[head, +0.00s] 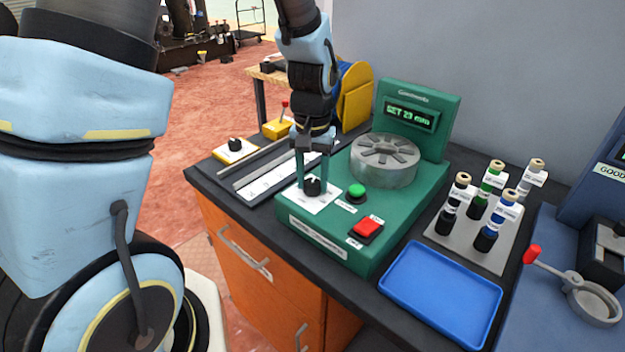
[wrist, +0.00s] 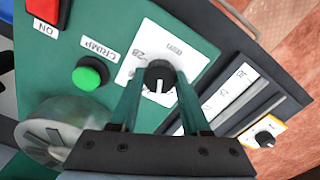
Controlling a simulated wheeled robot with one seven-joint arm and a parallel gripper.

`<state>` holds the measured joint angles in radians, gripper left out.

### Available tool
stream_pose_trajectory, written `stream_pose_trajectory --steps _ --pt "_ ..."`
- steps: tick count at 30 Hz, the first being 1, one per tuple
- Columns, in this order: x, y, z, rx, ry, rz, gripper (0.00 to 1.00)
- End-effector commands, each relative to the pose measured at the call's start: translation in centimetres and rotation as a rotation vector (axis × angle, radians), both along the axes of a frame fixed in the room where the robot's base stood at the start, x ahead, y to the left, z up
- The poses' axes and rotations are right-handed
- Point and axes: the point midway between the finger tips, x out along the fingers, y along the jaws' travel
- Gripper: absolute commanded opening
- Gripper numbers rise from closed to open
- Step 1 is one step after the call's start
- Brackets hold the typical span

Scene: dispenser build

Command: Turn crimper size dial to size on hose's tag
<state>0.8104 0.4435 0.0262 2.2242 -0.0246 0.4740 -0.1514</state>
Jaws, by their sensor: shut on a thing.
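The crimper (head: 330,225) is a green machine on the bench, with a lit display (head: 409,116) that seems to read "SET 23 mm". Its size dial (head: 312,186) is a black knob on a white scale plate. My gripper (head: 312,178) points down at the dial and is shut on it; the wrist view shows both fingers at the knob (wrist: 159,77), whose white mark points toward my palm. Several short hoses with paper tags stand in a grey rack (head: 455,247) at right. The tag writing is too small to read.
A green button (head: 357,191) and a red switch (head: 367,229) sit right of the dial. A round grey crimping head (head: 385,160) stands behind. An empty blue tray (head: 441,294) lies in front of the rack. A yellow box with a knob (head: 235,150) is at left.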

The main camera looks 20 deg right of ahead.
Motion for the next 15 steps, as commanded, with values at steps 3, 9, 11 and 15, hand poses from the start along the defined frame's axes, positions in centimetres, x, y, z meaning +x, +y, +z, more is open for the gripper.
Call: stream_pose_trajectory --steps 3,9,11,15 --pt "0.01 0.03 0.0 0.0 0.001 -0.102 0.0" --pt "0.02 0.05 0.02 0.001 0.001 -0.251 0.0" --pt "0.02 0.05 0.03 0.001 0.001 -0.287 0.0" --pt "0.01 0.03 0.03 0.001 0.001 -0.354 0.0"
